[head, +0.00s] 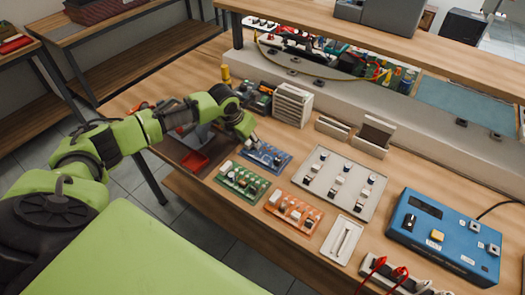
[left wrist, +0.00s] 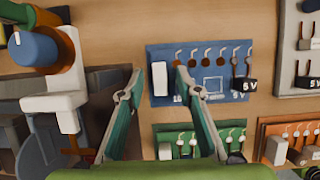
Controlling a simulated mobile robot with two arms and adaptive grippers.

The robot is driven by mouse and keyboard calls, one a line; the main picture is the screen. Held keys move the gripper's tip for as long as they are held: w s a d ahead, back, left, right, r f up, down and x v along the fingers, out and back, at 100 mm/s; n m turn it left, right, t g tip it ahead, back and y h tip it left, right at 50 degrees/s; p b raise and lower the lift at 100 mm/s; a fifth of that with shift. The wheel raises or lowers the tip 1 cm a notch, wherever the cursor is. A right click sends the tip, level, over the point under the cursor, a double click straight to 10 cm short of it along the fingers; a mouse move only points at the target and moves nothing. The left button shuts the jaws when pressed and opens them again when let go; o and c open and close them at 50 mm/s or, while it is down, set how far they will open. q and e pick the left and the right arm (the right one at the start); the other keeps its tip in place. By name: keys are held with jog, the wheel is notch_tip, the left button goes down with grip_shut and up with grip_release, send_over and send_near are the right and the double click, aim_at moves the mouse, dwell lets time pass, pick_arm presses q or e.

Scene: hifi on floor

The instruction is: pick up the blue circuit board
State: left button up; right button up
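The blue circuit board (head: 275,158) lies flat on the wooden workbench, behind the green board. In the left wrist view, the blue circuit board (left wrist: 215,88) carries a white block on its left side, a row of round brown parts and small black parts marked 5 V. My left gripper (head: 251,141) is at the board's left end. In the left wrist view, the left gripper (left wrist: 160,75) is open and empty. One fingertip is left of the board's edge, the other over the board, with the white block between them. I cannot tell whether they touch it. My right gripper is not in view.
A green board (head: 241,181) and an orange board (head: 293,212) lie close in front. A grey component panel (head: 340,183) is to the right, and a blue instrument box (head: 445,235) stands farther right. Slotted grey holders (head: 293,104) stand behind. A red tray (head: 194,162) is on the left.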

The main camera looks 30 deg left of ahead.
pick_arm(q)
grip_shut()
jog(key=shift+r, duration=0.2)
